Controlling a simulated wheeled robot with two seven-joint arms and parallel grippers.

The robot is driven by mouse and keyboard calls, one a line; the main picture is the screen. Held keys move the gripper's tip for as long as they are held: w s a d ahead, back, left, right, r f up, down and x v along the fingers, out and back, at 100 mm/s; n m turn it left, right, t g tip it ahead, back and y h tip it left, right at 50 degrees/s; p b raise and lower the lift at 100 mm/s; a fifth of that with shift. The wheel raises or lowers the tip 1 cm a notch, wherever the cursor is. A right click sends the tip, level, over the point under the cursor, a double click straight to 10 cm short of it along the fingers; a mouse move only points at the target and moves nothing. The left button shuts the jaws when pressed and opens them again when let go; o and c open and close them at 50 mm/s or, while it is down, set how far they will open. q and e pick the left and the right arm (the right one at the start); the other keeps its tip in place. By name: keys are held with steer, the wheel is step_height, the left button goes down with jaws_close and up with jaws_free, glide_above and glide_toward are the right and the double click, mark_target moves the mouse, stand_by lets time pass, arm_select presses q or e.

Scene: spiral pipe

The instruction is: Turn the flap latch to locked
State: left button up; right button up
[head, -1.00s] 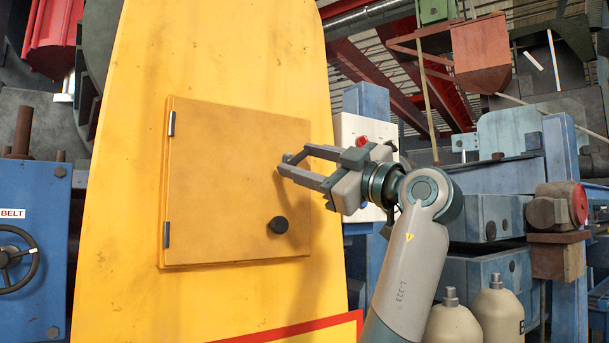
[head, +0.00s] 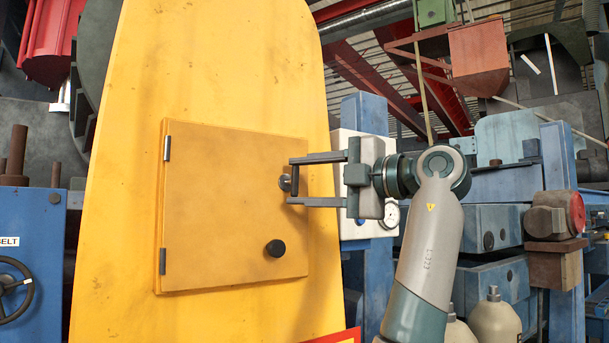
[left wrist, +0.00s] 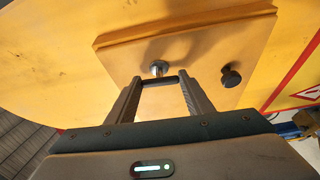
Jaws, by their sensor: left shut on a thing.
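The yellow flap (head: 220,210) is a square door lying flat against a large yellow panel (head: 225,60). Its latch (head: 285,183) is a small silver stud with a dark crossbar at the flap's right side. My left gripper (head: 291,180) reaches in from the right, its fingers at either end of the crossbar. In the left wrist view the silver stud (left wrist: 158,68) is just beyond the fingertips, and the dark bar (left wrist: 160,83) spans between them. The left gripper is shut on the latch. My right gripper is not in view.
A black round knob (head: 275,248) sticks out of the flap below the latch; it also shows in the left wrist view (left wrist: 231,76). Two hinges are on the flap's left edge. A white box (head: 350,225) on a blue post stands behind my gripper. Cream bottles (head: 494,318) stand at lower right.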

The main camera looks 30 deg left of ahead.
arm_select(q)
steer(key=shift+n, duration=0.4)
steer(key=o, duration=1.1)
steer(key=shift+c, duration=0.2)
